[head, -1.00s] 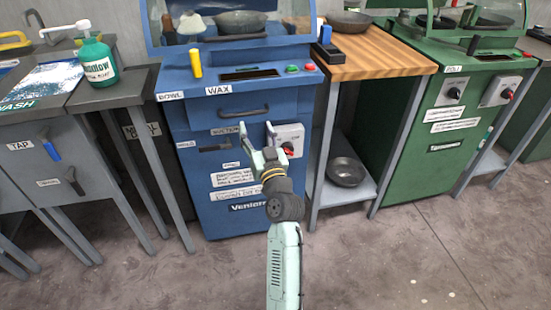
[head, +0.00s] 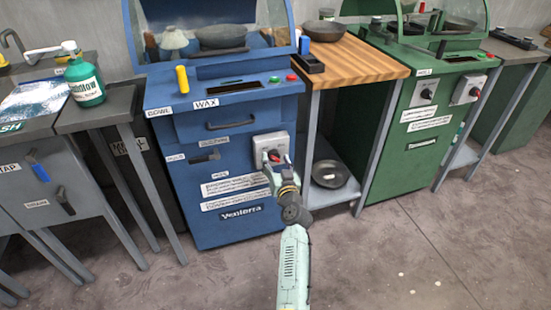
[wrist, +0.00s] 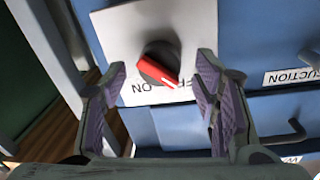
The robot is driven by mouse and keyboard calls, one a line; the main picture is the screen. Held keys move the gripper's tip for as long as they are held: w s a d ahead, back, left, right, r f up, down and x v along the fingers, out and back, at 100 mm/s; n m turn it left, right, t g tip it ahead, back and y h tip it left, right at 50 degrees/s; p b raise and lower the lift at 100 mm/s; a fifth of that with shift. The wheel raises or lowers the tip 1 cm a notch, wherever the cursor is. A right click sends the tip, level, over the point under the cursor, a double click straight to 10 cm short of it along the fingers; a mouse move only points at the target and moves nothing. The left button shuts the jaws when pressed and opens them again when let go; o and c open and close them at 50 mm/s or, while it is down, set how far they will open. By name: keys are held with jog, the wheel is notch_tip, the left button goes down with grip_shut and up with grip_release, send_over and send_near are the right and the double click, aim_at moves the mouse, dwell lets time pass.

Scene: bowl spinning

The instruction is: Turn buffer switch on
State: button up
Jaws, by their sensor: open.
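The switch is a grey box (head: 268,144) on the front right of the blue machine (head: 220,130). Its dark knob with a red face (wrist: 158,66) shows close up in the wrist view. The view is upside down, and the knob's red end points toward the partly hidden OFF lettering, with ON to its left. My gripper (wrist: 162,74) is open, one finger on each side of the knob, and I cannot tell whether either touches it. In the head view my gripper (head: 274,168) is in front of the switch box and partly hides the knob.
A wooden-topped bench (head: 350,62) with a bowl (head: 330,174) on its lower shelf stands to the right. A green machine (head: 430,110) with its own switches stands beyond it. Grey tables are at the left. The floor in front is clear.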

jog(key=shift+w+a, duration=0.1)
jog(key=shift+w, duration=0.4)
jog(key=c, duration=1.1)
jog(key=shift+c, duration=0.3)
